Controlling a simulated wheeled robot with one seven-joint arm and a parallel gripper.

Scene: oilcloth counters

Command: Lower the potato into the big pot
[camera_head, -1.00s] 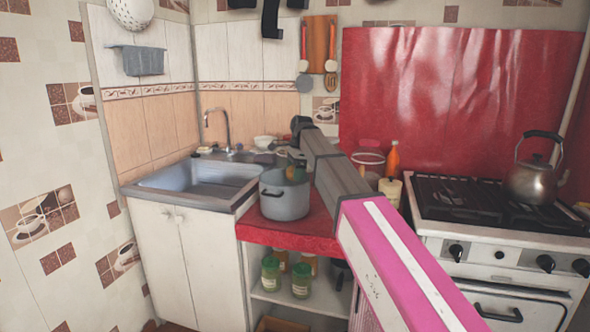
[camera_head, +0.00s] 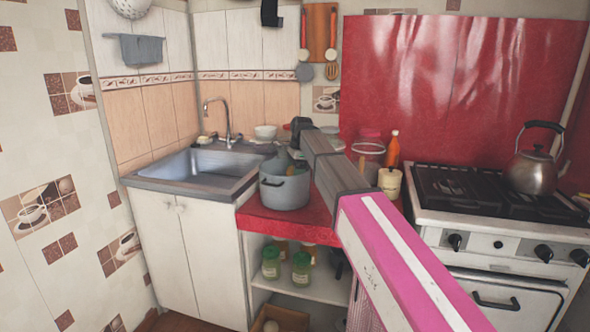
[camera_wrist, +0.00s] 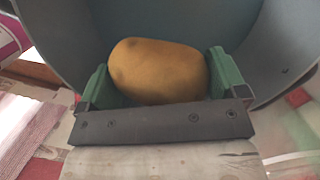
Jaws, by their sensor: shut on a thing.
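The big pot (camera_head: 285,190) is grey-blue and stands on the red counter right of the sink. My gripper (camera_head: 290,160) reaches down into the pot's mouth, partly hidden behind the rim. In the wrist view, the brown-yellow potato (camera_wrist: 158,70) is held between the two green fingers of my gripper (camera_wrist: 160,78). The pot's inner wall (camera_wrist: 225,22) curves around behind and beside the potato. The potato cannot be made out in the head view. Whether it touches the pot's bottom I cannot tell.
The sink (camera_head: 205,165) lies to the left, with a small white bowl (camera_head: 265,131) behind. A cream canister (camera_head: 390,182), an orange bottle (camera_head: 393,150) and a glass jar (camera_head: 368,158) stand right of my arm. The stove (camera_head: 480,195) holds a kettle (camera_head: 535,170).

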